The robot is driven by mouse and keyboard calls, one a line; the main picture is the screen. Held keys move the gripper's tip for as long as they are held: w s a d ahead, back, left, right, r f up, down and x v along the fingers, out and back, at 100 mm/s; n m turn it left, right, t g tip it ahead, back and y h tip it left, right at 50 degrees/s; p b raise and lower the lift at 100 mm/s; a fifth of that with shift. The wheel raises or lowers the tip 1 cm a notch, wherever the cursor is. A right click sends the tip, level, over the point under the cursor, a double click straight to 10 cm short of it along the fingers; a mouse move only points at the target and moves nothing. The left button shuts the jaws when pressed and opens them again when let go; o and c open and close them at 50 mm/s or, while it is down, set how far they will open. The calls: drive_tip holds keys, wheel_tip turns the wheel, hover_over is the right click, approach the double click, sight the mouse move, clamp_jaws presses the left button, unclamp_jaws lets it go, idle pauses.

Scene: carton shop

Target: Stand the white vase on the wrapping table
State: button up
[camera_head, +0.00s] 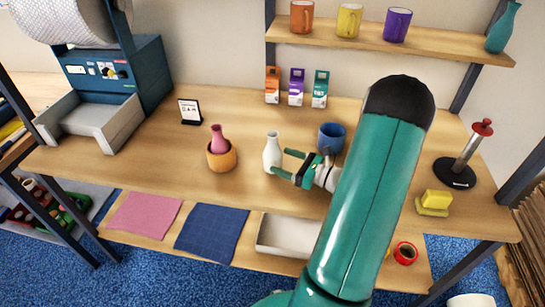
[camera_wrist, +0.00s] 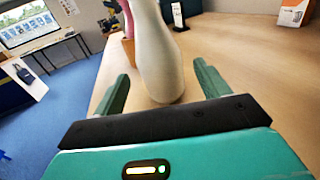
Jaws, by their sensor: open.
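The white vase (camera_head: 272,152) stands upright on the wooden table (camera_head: 375,180), left of my gripper. My gripper (camera_head: 281,163) is open, with its green fingers pointing left at the vase. In the wrist view the vase (camera_wrist: 158,60) rises between and just beyond the two open fingers of my gripper (camera_wrist: 160,92), with a gap on each side. The vase's top is cut off in that view. I cannot tell whether a finger touches it.
A pink vase (camera_head: 218,138) sits in an orange pot (camera_head: 221,157) to the left. A blue mug (camera_head: 331,138) stands close behind my gripper. A small sign (camera_head: 190,111) stands further left. A white tray (camera_head: 284,237), a blue cloth (camera_head: 210,231) and a pink cloth (camera_head: 144,214) lie on a lower front shelf.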

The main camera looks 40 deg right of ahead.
drive_tip(key=v, duration=0.5)
drive_tip(key=shift+s+d, duration=0.1)
drive_tip(key=shift+s, duration=0.25)
